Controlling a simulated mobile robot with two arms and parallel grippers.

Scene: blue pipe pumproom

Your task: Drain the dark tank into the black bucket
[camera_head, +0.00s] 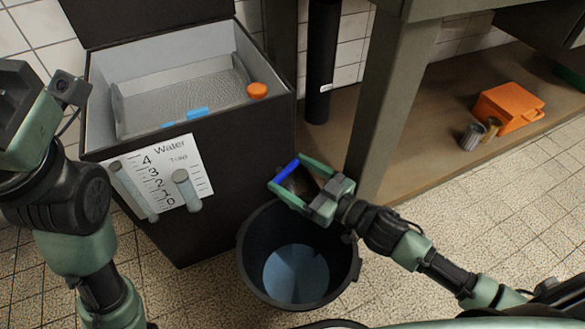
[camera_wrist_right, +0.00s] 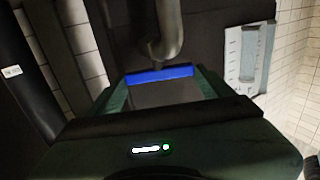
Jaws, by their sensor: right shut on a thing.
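The dark tank (camera_head: 245,150) stands at the left with its lid up. Clear liquid seems to lie inside its pale interior, with blue parts and an orange cap (camera_head: 257,90). My right gripper (camera_head: 285,176) is shut on a blue valve handle (camera_wrist_right: 160,74) at the tank's side. In the right wrist view the blue handle lies between the fingers, below a grey curved pipe (camera_wrist_right: 167,35). The black bucket (camera_head: 250,262) stands on the floor below this gripper, with a pale blue round surface inside. My left gripper (camera_head: 18,95) is at the upper left, its fingertips not clearly shown.
A white Water gauge label (camera_head: 160,175) with a scale is on the tank's front. A dark upright pipe (camera_head: 322,60) and a table leg (camera_head: 388,110) stand right of the tank. An orange box (camera_head: 507,105) and cans (camera_head: 473,136) sit on the low shelf. Tiled floor is clear at right.

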